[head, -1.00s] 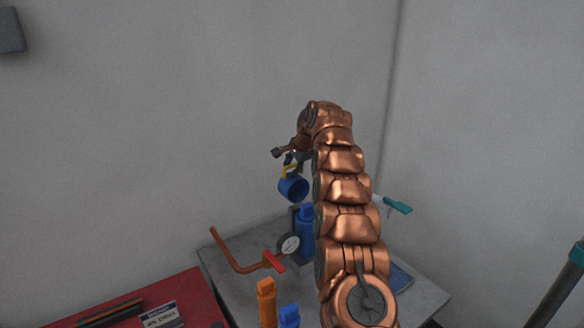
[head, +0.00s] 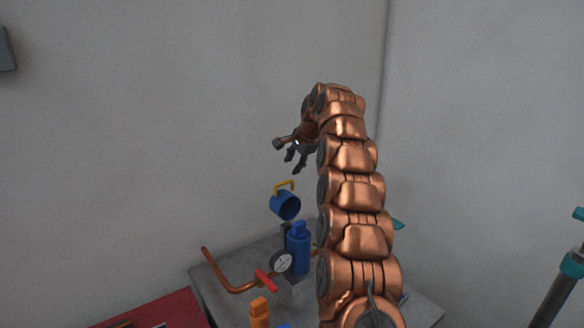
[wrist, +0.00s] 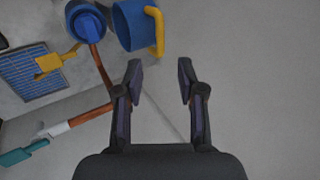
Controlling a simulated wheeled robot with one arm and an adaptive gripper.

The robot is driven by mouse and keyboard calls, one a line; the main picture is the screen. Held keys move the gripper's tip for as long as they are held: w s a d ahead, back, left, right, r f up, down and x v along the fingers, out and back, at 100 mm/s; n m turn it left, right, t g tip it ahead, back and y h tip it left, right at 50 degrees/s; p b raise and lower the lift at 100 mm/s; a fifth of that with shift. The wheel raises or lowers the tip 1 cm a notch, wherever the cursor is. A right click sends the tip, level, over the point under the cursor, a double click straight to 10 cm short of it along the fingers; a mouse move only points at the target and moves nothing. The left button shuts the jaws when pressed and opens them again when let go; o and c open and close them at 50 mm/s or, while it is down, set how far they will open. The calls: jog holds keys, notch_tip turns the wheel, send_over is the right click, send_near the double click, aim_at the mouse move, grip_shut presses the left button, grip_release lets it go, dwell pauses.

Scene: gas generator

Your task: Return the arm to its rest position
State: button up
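My copper arm rises from the lower right of the head view, and my gripper (head: 297,160) hangs at its upper left end. In the wrist view my gripper (wrist: 160,85) has its two dark fingers apart, with nothing between them. A blue cup-like part (head: 285,205) with a yellow handle is below the gripper in the head view, apart from it. It also shows beyond the fingertips in the wrist view (wrist: 131,25). What supports this part is not clear.
A grey table (head: 215,287) carries a blue bottle-like part (head: 299,250), a gauge (head: 281,263), a copper pipe (head: 229,285) with a red handle, and an orange part (head: 258,312). A red surface (head: 170,308) is at lower left. Grey walls stand behind.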

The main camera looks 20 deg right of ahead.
dwell(0.4)
jog(key=s+a+f+n+g+b, duration=0.15)
jog(key=s+a+n, duration=0.25)
jog(key=s+a, duration=0.6)
jog(key=s+a+f+n+g+p, duration=0.15)
jog(key=s+a+n, duration=0.35)
jog(key=s, duration=0.9)
jog(key=s+f+n+g, duration=0.1)
jog(key=s+f, duration=0.3)
jog(key=s, duration=0.7)
jog(key=s+a+f+n+g+h+b, duration=0.1)
jog(key=s+f+n+g, duration=0.1)
jog(key=s, duration=1)
jog(key=s+f+n+g+b, duration=0.1)
jog(key=s+f+n, duration=0.2)
jog(key=s+f, duration=0.3)
jog(key=s, duration=0.5)
jog(key=shift+s+a+f+g, duration=0.25)
jog(key=shift+a+g, duration=0.15)
dwell(1.4)
